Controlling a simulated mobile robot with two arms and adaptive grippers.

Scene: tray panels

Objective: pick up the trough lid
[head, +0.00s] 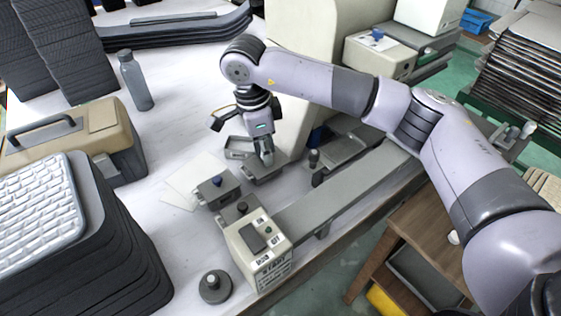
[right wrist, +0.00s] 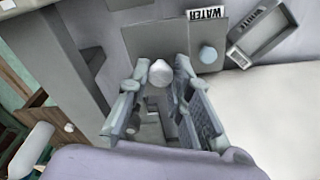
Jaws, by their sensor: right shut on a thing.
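My right gripper (head: 265,157) points down at the middle of the bench. It is shut on the pale round knob of the trough lid. In the right wrist view the knob (right wrist: 161,73) sits between the fingertips of the gripper (right wrist: 160,88), and the flat grey trough lid (right wrist: 150,40) spreads behind it. In the head view the grey lid (head: 262,170) shows below the fingertips, partly hidden by them. I cannot tell whether it rests on the trough or is lifted. My left gripper is not in view.
A small open tray (head: 238,147) lies behind. A control box (head: 257,245), a long grey rail (head: 345,190) and a bottle (head: 136,80) stand around. The left bench is partly clear.

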